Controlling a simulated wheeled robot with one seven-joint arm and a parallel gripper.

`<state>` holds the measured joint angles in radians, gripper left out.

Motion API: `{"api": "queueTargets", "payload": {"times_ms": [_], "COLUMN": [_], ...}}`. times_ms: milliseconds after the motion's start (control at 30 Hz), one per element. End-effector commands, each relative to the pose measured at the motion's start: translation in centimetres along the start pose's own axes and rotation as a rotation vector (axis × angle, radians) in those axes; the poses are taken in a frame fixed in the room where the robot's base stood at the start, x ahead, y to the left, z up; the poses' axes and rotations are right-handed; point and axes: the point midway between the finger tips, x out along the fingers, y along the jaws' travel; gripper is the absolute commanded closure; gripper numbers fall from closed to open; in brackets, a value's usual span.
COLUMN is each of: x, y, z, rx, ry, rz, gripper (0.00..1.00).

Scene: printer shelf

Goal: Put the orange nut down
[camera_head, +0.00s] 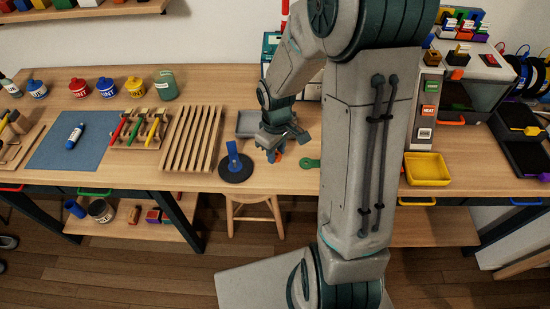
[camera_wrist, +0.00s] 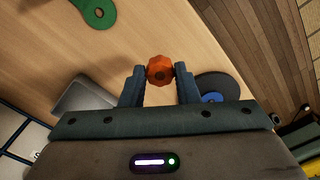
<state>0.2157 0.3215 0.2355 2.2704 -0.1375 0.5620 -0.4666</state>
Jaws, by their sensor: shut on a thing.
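The orange nut (camera_wrist: 160,69) is held between the two fingertips of my gripper (camera_wrist: 160,72) in the wrist view, with bare wooden table behind it. In the head view my gripper (camera_head: 276,153) is over the front part of the table, and a bit of the orange nut (camera_head: 279,158) shows under it. I cannot tell how high the nut is above the wood. The gripper is shut on the nut.
A black round base with a blue post (camera_head: 235,166) stands just left of my gripper. A green wrench-like piece (camera_head: 309,163) lies to the right. A grey tray (camera_head: 248,124) is behind. A slatted wooden rack (camera_head: 192,137) is further left. Bare table (camera_head: 290,181) lies in front.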

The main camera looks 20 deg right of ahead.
Motion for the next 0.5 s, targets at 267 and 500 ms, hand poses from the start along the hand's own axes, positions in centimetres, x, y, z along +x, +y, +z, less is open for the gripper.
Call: {"api": "queueTargets", "payload": {"times_ms": [267,500], "x": [2.5,4.2], "y": [-0.2,-0.1], "z": [-0.3,-0.3], "rx": [-0.002,-0.001], "ry": [-0.004,-0.001], "rz": [-0.003,0.0], "gripper": [0.84,0.84]}}
